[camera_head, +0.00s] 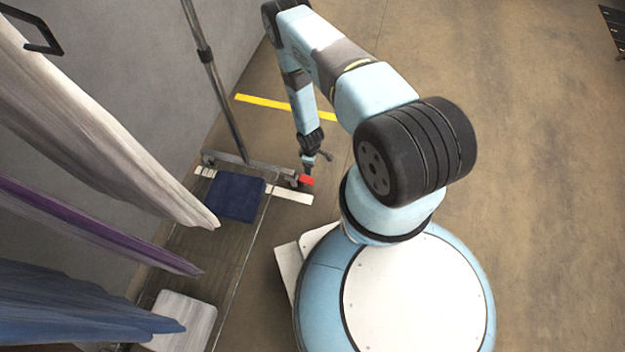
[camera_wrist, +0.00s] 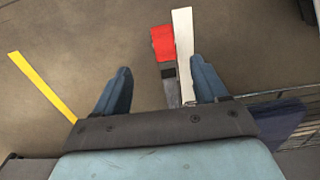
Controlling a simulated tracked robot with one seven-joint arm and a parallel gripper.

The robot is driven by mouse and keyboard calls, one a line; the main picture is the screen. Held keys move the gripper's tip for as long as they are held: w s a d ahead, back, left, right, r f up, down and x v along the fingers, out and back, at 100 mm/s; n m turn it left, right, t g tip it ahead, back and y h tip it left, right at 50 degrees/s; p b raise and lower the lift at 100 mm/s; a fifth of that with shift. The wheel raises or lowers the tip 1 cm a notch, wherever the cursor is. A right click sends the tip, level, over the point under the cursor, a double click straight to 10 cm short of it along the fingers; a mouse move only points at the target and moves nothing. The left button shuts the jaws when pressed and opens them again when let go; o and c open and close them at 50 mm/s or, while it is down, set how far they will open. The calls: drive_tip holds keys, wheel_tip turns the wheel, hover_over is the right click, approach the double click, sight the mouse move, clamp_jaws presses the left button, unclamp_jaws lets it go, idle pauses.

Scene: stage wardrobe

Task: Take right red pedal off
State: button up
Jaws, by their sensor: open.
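The red pedal (camera_head: 306,180) sits low at the near right end of the rack's base bar, close to the floor. In the wrist view the red pedal (camera_wrist: 163,43) shows as a red block at the end of a grey bar, ahead of the fingers. My gripper (camera_head: 313,160) is just above and beside the pedal in the head view. In the wrist view my gripper (camera_wrist: 160,80) has its two blue fingers spread apart, with the grey bar between them nearer the right finger. The fingers do not visibly touch the pedal.
A clothes rack base (camera_head: 247,163) carries a dark blue folded cloth (camera_head: 240,196) and a pale item (camera_head: 182,322) on its shelf. Hanging garments (camera_head: 90,130) fill the left. Open floor lies right.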

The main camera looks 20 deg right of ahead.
sight(311, 181)
drive_tip(key=f, duration=1.4)
drive_tip(key=shift+s+f, duration=0.25)
drive_tip(key=shift+s, duration=0.05)
